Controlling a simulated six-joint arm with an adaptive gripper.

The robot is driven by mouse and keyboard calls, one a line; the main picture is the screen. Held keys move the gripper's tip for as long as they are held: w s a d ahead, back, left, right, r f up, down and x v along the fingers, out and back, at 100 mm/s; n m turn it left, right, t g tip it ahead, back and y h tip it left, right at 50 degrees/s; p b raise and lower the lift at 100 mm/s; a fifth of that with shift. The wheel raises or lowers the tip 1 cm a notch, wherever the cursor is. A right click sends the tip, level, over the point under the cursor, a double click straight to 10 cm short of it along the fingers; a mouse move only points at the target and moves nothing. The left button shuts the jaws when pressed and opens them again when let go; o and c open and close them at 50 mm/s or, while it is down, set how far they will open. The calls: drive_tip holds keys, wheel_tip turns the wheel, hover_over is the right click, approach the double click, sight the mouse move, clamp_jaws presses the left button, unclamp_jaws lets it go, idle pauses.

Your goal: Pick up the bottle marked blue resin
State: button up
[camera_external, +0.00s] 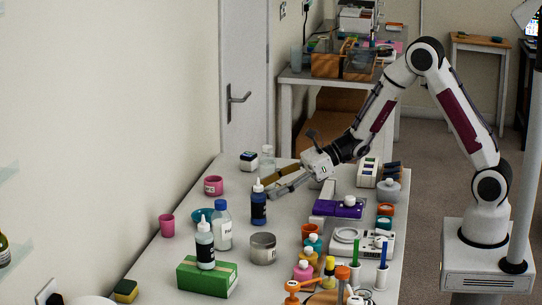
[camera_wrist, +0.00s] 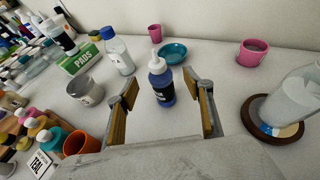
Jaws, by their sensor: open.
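The dark blue bottle with a white nozzle cap (camera_external: 258,205) stands upright on the table, in the middle of the external view. It also shows in the wrist view (camera_wrist: 161,84), with a dark label that I cannot read. My gripper (camera_external: 276,184) is open and reaches in from the right, close to the bottle. In the wrist view the two fingers of my gripper (camera_wrist: 166,108) lie either side of the bottle in the picture, with gaps between it and both fingers. The bottle is not held. Another dark bottle with a white nozzle (camera_external: 205,245) stands on a green box.
A bottle with a blue cap (camera_external: 222,226), a grey tin (camera_external: 263,249) and a teal bowl (camera_wrist: 173,53) stand near the blue bottle. A pink cup (camera_wrist: 252,51) and a clear vessel on a brown base (camera_wrist: 290,105) are to the right in the wrist view.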

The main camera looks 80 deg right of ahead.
sight(258, 196)
drive_tip(key=shift+f+x, duration=0.15)
drive_tip(key=shift+x, duration=0.75)
drive_tip(key=shift+f+x, duration=0.15)
drive_tip(key=shift+x, duration=0.8)
drive_tip(key=shift+w+a+f, duration=0.25)
drive_tip(key=shift+w+a, duration=0.05)
drive_tip(key=shift+w, duration=0.15)
drive_tip(key=c, duration=1.3)
